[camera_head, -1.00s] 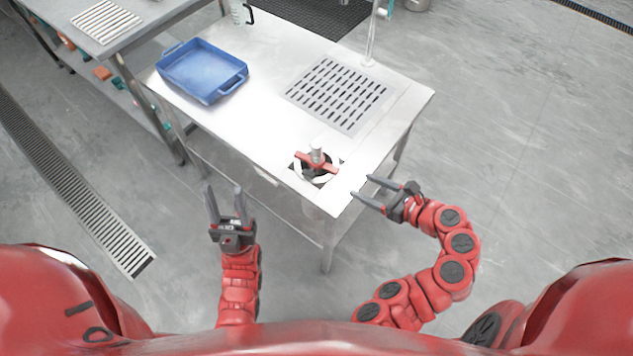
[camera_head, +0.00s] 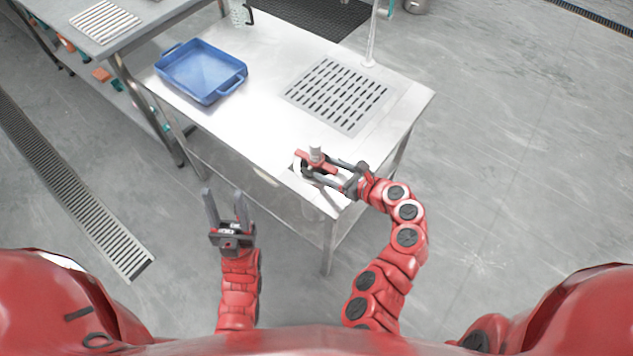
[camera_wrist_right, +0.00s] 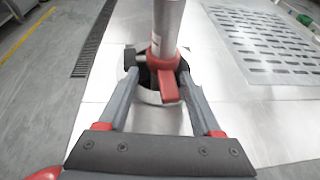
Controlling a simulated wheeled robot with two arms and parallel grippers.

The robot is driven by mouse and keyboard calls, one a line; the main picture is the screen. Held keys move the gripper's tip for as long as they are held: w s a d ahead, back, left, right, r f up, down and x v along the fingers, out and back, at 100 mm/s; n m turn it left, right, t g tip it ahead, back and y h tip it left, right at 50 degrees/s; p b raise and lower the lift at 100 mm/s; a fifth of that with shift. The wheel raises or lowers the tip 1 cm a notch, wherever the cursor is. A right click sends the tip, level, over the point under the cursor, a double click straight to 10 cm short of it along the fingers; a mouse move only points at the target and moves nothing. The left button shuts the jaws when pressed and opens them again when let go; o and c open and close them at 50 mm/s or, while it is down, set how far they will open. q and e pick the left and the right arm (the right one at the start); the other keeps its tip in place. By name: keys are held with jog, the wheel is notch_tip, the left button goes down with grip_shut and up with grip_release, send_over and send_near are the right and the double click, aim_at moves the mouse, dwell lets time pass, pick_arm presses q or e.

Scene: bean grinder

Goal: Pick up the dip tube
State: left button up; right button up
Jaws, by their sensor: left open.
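A grey upright tube with a red collar and red handle, which looks like the dip tube (camera_head: 315,152), stands at the table's near right corner over a dark round opening with a white ring. In the right wrist view the tube (camera_wrist_right: 167,25) rises between the fingers. My right gripper (camera_head: 305,171) is around the base of this part, its fingers apart on either side; the wrist view shows gaps beside the tube, and the right gripper (camera_wrist_right: 160,85) looks open. My left gripper (camera_head: 222,195) is open and empty, off the table's near edge.
A blue tray (camera_head: 203,72) lies at the table's far left. A slotted drain plate (camera_head: 338,93) is set into the steel table (camera_head: 250,125) behind the tube. A thin pipe (camera_head: 372,40) rises at the back. The table middle is clear.

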aim_at(324, 168)
jog(key=x, duration=0.3)
jog(key=shift+w+a+f, duration=0.1)
jog(key=shift+w+f, duration=0.1)
grip_shut()
jog(key=shift+r, duration=0.1)
